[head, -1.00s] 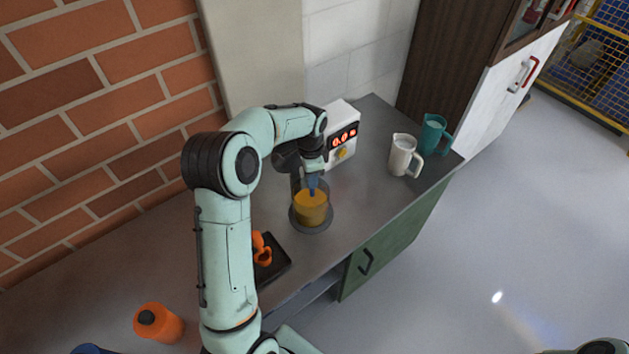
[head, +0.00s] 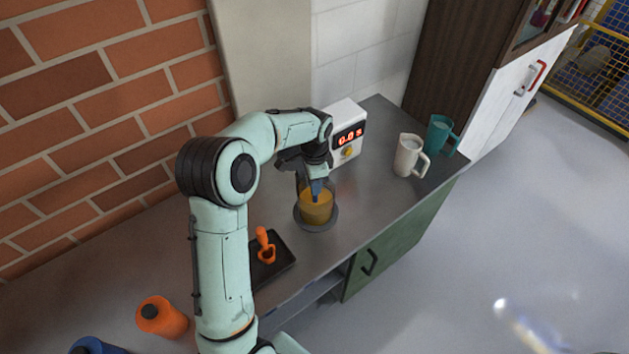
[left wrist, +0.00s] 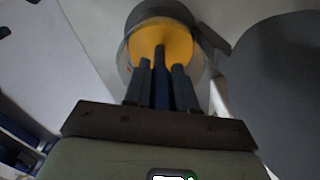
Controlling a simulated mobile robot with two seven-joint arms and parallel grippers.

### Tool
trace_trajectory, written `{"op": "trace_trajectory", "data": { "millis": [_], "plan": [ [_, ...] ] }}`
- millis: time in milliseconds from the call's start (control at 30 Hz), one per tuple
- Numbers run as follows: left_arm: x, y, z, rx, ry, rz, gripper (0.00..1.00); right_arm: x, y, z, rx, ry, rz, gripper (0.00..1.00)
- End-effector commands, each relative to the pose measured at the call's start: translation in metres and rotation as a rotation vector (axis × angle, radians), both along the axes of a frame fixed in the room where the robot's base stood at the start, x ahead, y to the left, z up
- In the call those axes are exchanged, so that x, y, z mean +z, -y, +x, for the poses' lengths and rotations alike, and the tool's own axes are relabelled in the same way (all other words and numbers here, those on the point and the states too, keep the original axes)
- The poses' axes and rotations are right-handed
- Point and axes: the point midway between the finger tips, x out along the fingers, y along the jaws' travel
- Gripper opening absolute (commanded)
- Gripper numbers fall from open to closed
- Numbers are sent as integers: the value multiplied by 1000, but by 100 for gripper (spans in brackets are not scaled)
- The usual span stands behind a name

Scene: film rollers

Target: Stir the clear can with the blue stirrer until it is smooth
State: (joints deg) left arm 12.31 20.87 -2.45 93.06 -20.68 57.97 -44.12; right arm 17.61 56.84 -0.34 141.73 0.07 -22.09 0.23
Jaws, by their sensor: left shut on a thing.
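The clear can (head: 316,206) stands on a dark round base (head: 322,226) on the counter and holds orange-yellow liquid. It also shows in the left wrist view (left wrist: 160,42). My left gripper (head: 318,178) is right above the can, shut on the blue stirrer (head: 316,191). The stirrer (left wrist: 161,85) stands between the two fingers in the left wrist view, and its lower end reaches into the liquid. My right gripper is not in view.
A white box with a red display (head: 349,136) stands behind the can. A white jug (head: 408,156) and a teal jug (head: 439,136) are to the right. An orange scoop (head: 265,247) lies on a black tray (head: 285,262).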

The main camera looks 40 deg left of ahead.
Motion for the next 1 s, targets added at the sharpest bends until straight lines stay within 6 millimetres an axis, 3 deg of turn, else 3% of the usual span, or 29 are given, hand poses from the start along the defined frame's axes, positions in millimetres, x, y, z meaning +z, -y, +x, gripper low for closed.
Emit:
{"op": "trace_trajectory", "data": {
  "millis": [267, 800, 1000],
  "plan": [
    [28, 0, 4, 0, 8, 1, 0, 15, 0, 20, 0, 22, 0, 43],
    [68, 0, 2, -1, 6, 1, 0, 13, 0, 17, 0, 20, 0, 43],
    [74, 0, 1, -2, 4, 0, 0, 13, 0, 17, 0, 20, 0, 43]
  ]
}}
